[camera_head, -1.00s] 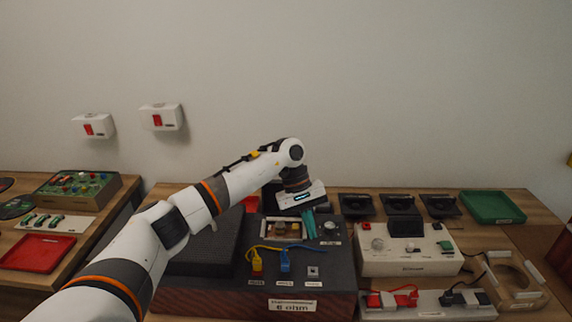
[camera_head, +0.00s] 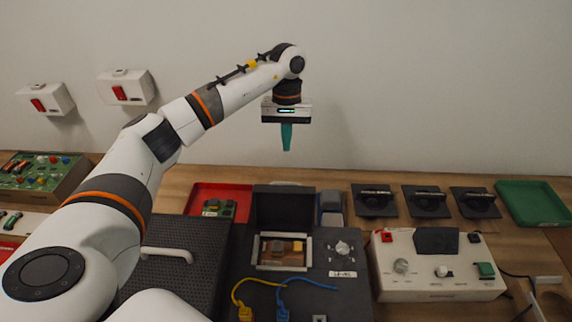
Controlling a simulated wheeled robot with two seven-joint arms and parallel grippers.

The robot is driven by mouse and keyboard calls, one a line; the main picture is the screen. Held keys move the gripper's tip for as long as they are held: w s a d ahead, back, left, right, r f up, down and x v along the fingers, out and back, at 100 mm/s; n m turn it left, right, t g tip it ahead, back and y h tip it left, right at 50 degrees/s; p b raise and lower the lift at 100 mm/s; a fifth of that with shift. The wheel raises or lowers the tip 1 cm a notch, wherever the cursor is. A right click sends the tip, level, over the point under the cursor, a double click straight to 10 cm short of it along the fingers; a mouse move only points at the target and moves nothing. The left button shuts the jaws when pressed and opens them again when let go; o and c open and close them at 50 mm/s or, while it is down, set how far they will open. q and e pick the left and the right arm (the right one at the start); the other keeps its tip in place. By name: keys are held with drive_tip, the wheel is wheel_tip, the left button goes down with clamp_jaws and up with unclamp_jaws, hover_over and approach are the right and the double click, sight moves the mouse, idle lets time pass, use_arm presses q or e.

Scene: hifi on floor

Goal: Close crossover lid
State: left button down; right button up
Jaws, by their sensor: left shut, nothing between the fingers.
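The crossover lid (camera_head: 284,207) is a dark panel standing upright, open, at the back of a light-framed compartment (camera_head: 262,252). Crossover parts (camera_head: 288,247) show uncovered inside it. The compartment is set in the top of a dark speaker cabinet (camera_head: 345,298). My left gripper (camera_head: 287,150) has teal fingers pointing down, shut and empty. In the picture it is above the lid, apart from it; its exact depth is hard to tell. My right gripper is not in view.
A knob (camera_head: 342,249) sits right of the compartment. Blue and yellow cables (camera_head: 262,282) cross in front. A dark perforated panel with a handle (camera_head: 165,254) is left. A red tray (camera_head: 222,191) lies behind, a white device (camera_head: 437,284) right. Open air surrounds the gripper.

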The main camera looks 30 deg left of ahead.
sight(285, 203)
use_arm(q)
drive_tip(key=s+d+f+p, duration=0.2)
drive_tip(key=s+f+p, duration=0.2)
drive_tip(key=f+p, duration=0.1)
drive_tip(key=shift+d+f, duration=0.2)
drive_tip(key=shift+f, duration=0.55)
